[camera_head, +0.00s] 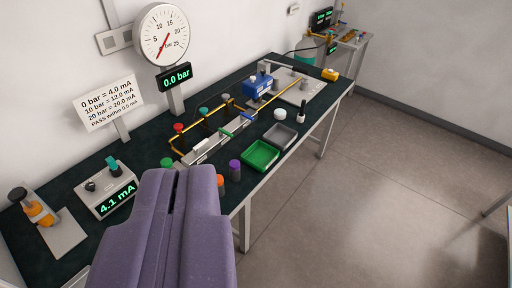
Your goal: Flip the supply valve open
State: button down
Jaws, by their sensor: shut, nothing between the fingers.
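A yellow pipe manifold (205,115) stands on the dark green bench.
A green tray (260,156), a grey tray (281,136) and coloured caps lie at the bench's front. A blue box (258,86) stands farther back.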

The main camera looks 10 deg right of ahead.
aim_at(222, 131)
jog(key=k, duration=0.1)
jog(key=i+l, duration=0.1)
jog(key=i, duration=0.4)
jog(key=i+l+u, duration=0.1)
jog(key=i, duration=0.4)
jog(key=i+l, duration=0.2)
jog(key=i, duration=0.25)
jog(key=i+l+u, duration=0.1)
jog(key=i, duration=0.4)
jog(key=i+l, duration=0.2)
jog(key=i, duration=0.3)
jog(key=u, duration=0.05)
